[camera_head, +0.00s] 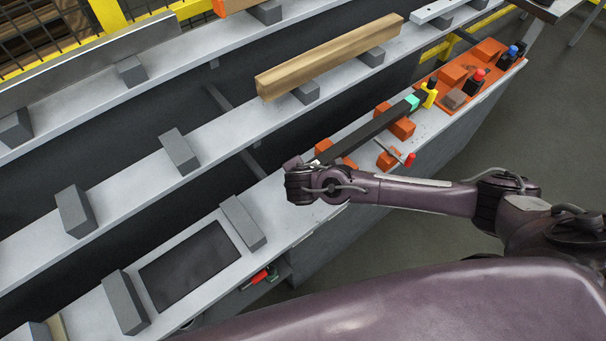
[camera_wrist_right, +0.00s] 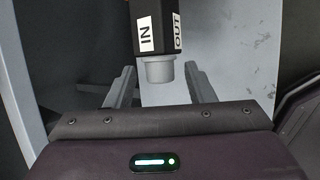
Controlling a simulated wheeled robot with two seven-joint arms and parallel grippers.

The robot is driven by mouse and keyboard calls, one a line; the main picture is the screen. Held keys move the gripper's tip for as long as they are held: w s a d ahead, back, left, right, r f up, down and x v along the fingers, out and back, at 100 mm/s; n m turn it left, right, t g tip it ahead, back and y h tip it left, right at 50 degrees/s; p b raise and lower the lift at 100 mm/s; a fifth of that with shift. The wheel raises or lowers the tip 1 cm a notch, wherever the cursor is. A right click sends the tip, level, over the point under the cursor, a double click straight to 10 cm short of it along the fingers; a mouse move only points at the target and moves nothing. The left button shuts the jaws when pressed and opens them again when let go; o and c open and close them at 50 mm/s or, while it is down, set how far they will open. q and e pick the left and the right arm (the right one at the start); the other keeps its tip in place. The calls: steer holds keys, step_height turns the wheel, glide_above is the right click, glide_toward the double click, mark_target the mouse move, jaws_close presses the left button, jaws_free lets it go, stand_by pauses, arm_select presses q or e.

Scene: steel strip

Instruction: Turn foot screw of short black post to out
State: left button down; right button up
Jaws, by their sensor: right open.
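The short black post (camera_wrist_right: 153,25) shows at the top of the right wrist view, cut off by the frame edge. It bears a white IN label (camera_wrist_right: 146,34) and a white OUT label (camera_wrist_right: 178,30). Its grey round foot screw (camera_wrist_right: 160,69) sticks out toward my gripper. My right gripper (camera_wrist_right: 158,88) is open, with one finger on each side of the foot screw and a visible gap to each. My left gripper is not in view.
A long dark bar (camera_head: 375,132) lies on orange blocks (camera_head: 402,128) along the front shelf. A red-tipped rod (camera_head: 409,160) is beside it. An orange tray (camera_head: 511,65) stands farther right. A black mat (camera_head: 190,266) and grey blocks (camera_head: 243,222) are at lower left.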

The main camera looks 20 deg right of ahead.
steer(key=v, duration=0.7)
steer(key=shift+s+r, duration=0.2)
steer(key=shift+r, duration=0.1)
